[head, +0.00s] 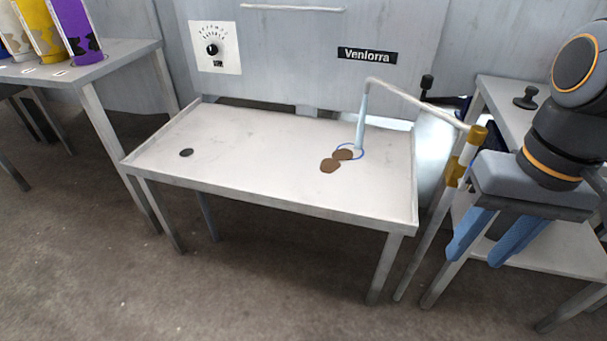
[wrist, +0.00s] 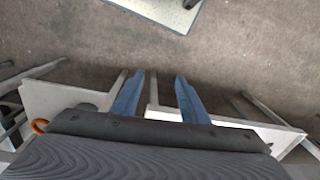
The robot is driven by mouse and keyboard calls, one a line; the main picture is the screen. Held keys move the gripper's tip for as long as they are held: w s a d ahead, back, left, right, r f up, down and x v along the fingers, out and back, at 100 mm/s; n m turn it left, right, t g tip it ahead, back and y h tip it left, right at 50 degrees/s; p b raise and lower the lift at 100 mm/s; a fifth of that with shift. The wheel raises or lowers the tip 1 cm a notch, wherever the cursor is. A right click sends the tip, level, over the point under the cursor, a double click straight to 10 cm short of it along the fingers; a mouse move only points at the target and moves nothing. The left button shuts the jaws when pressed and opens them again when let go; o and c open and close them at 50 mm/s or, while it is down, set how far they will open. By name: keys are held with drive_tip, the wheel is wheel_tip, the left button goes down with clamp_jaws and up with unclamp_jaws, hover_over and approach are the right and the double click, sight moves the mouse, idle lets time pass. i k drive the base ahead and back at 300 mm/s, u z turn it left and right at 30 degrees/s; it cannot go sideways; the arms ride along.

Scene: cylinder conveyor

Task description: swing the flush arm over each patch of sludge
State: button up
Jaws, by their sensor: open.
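The flush arm (head: 408,97) is a thin pale pipe reaching left over the right part of the tray table (head: 255,150) from a post with gold and white bands (head: 462,158). A light blue stream or nozzle (head: 361,122) hangs from its end. Below it a blue ring (head: 361,156) lies on the tray. Two brown sludge patches touch each other: one (head: 344,155) partly inside the ring, the other (head: 329,166) just left and nearer. My gripper (head: 477,258) is open and empty, blue fingers pointing down, right of the post. Its fingers also show in the wrist view (wrist: 160,78).
A dark round drain (head: 186,153) is at the tray's left. A panel with a dial (head: 212,49) stands behind. A left table (head: 75,68) holds coloured containers. A right side table (head: 487,95) is close to my gripper. Open floor lies in front.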

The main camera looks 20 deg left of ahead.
sight(476, 135)
drive_tip(key=u, duration=0.35)
drive_tip(key=i, duration=1)
drive_tip(key=z, duration=0.05)
